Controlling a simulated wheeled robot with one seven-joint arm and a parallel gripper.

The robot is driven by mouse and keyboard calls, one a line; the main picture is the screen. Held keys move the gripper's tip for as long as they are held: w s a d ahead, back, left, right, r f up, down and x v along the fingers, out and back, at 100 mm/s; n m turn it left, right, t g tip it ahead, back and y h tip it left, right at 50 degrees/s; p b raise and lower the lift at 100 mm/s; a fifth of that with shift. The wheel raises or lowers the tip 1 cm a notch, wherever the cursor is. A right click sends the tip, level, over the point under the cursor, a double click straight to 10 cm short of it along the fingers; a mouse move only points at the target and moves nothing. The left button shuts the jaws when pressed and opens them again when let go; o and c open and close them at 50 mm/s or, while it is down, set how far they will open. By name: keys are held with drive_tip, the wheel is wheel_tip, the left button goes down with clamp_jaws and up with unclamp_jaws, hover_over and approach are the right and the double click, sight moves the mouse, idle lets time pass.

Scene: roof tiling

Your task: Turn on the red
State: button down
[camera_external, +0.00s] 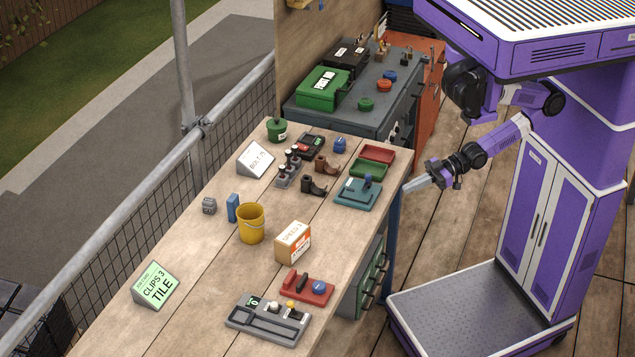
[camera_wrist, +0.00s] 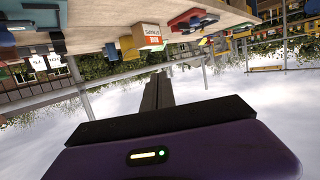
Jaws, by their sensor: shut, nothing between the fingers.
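A red device (camera_external: 307,287) with a blue round knob and a dark lever lies near the front edge of the wooden table. It seems to show at the top of the tilted wrist view as a red and blue shape (camera_wrist: 190,18). A red tray (camera_external: 378,154) lies farther back on the table, and a red round piece (camera_external: 384,86) sits on the grey bench behind. My gripper (camera_external: 411,186) is shut and empty, beyond the table's right edge, apart from everything. Its closed fingers (camera_wrist: 158,95) show in the wrist view.
A green drawer unit (camera_external: 374,275) stands under the edge. The air around my gripper is free.

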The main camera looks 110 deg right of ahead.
drive_tip(key=w+d+r+m+t+h, duration=0.25)
drive_tip(key=w+d+h, duration=0.2)
drive_tip(key=w, duration=0.35)
drive_tip(key=w+d+m+g+h, duration=0.25)
drive_tip(key=w+d, duration=0.55)
drive_tip(key=d, duration=0.6)
drive_tip(key=w+d+m+g+h, duration=0.1)
drive_tip(key=w+d+m+h, duration=0.25)
drive_tip(key=w+d, duration=0.75)
drive_tip(key=s+d+r+g, duration=0.2)
drive_tip(key=d, duration=0.7)
drive_tip(key=s+d+r+m+g+y+b, duration=0.1)
drive_tip(key=s+d+r+g, duration=0.1)
drive_tip(key=d, duration=0.7)
drive_tip(key=s+d+r+g, duration=0.1)
drive_tip(key=s+d+g, duration=0.1)
drive_tip(key=d, duration=0.8)
drive_tip(key=s+a+f+g+y, duration=0.5)
drive_tip(key=s+f+y, duration=0.1)
drive_tip(key=shift+s+f+n+y, duration=0.15)
drive_tip(key=shift+s+n+y, duration=0.2)
drive_tip(key=shift+s, duration=0.05)
drive_tip(key=shift+f, duration=0.1)
